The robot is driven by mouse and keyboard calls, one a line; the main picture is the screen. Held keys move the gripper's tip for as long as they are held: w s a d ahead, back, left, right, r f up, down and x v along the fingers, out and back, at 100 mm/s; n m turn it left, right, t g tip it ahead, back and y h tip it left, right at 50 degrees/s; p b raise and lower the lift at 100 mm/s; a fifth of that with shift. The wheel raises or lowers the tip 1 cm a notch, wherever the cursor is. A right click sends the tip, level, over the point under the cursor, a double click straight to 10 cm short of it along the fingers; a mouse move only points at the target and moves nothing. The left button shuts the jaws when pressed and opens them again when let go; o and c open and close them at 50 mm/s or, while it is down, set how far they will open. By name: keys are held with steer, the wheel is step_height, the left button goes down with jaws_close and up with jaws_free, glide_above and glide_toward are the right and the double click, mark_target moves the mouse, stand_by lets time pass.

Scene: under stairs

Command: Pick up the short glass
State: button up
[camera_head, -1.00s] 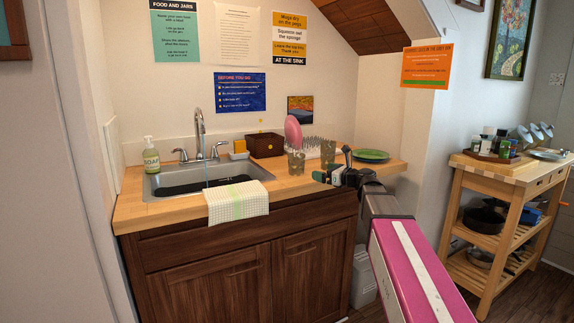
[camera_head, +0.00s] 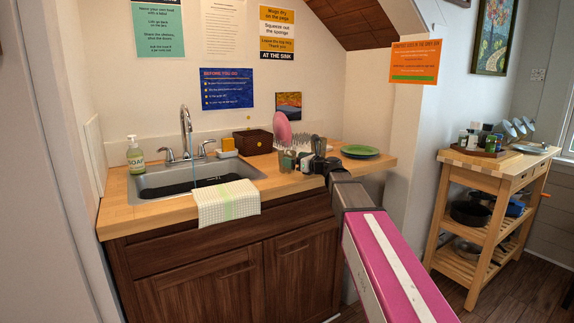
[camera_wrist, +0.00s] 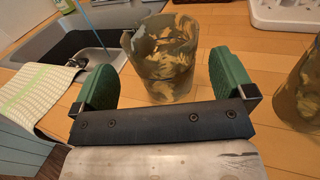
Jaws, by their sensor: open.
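A patterned brown-and-gold glass (camera_wrist: 160,55) stands upright on the counter, between and just beyond the green fingers of my gripper (camera_wrist: 163,80) in the wrist view. A gap shows between it and each finger. In the head view this glass (camera_head: 286,161) is beside the dark gripper (camera_head: 308,163). A second similar glass (camera_wrist: 301,92) stands to the right in the wrist view, cut off by the frame edge; in the head view it is mostly hidden behind my gripper. I cannot tell which glass is shorter. My gripper is open and empty.
A sink (camera_head: 193,178) with a draped towel (camera_head: 226,203) is left of the glasses. A white dish rack (camera_wrist: 285,14) with a pink plate (camera_head: 281,128) stands behind them. A green plate (camera_head: 360,151) lies to the right. A wooden cart (camera_head: 497,162) stands further right.

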steer(key=x, duration=0.3)
steer(key=shift+w+a, duration=0.25)
steer(key=shift+w, duration=0.1)
steer(key=shift+c, duration=0.3)
steer(key=c, duration=0.9)
steer(key=shift+o, duration=0.2)
steer(key=shift+r, duration=0.1)
steer(key=shift+r, duration=0.5)
steer(key=s+a+r, duration=0.1)
steer(key=s+r, duration=0.2)
steer(key=s+a+r, duration=0.1)
steer(key=s+r, duration=0.2)
steer(key=s, duration=0.1)
steer(key=s+a+r, duration=0.2)
steer(key=s+r, duration=0.2)
steer(key=shift+a, duration=0.1)
